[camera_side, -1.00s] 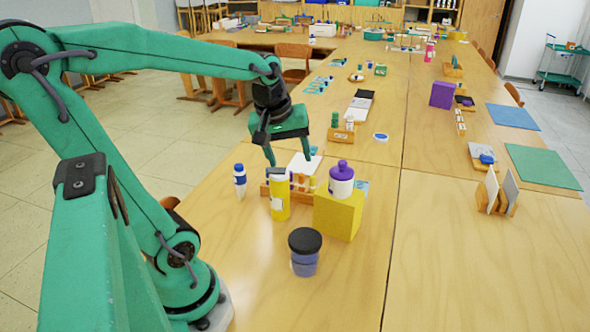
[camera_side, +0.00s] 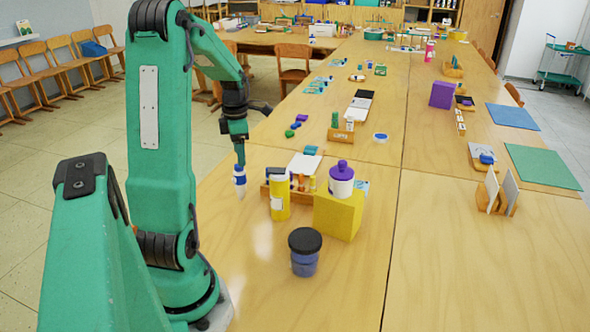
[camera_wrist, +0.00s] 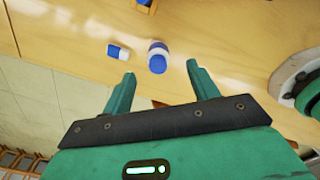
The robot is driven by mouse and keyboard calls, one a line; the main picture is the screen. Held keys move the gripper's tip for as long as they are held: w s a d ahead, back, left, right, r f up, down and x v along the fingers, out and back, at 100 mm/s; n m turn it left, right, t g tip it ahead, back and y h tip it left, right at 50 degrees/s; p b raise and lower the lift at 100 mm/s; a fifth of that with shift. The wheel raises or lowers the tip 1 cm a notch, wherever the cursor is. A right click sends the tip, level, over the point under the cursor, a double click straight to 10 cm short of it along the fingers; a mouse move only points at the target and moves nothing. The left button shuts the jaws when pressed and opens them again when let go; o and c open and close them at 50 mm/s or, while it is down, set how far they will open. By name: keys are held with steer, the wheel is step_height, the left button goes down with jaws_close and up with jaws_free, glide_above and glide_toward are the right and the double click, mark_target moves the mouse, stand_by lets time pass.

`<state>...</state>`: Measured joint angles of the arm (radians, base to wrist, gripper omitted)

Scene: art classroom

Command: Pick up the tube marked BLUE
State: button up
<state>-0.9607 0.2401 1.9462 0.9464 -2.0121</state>
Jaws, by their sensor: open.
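A small blue-and-white tube (camera_side: 240,183) stands near the left edge of the table in the side view; I cannot read its marking. In the wrist view a blue-and-white round thing (camera_wrist: 157,57), apparently this tube, lies just beyond the gap between my fingertips. My gripper (camera_side: 239,160) is right above the tube in the side view, its fingers overlapping there. In the wrist view my gripper (camera_wrist: 160,73) is open and empty, its two fingers apart. A smaller blue-and-white piece (camera_wrist: 117,52) lies near the left fingertip in the wrist view.
A yellow box (camera_side: 338,216) carries a purple-capped white bottle (camera_side: 341,180). A black-lidded jar (camera_side: 305,252) stands nearer the front. The table in front of the tube is clear.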

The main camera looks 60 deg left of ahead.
mark_target(240, 173)
steer(key=shift+s+a+f+n, duration=0.25)
steer(key=shift+a+n, duration=0.1)
steer(key=shift+n, duration=0.05)
steer(key=shift+f, duration=3.9)
steer(key=c, duration=1.1)
steer(key=shift+r, duration=0.1)
steer(key=shift+r, duration=4.95)
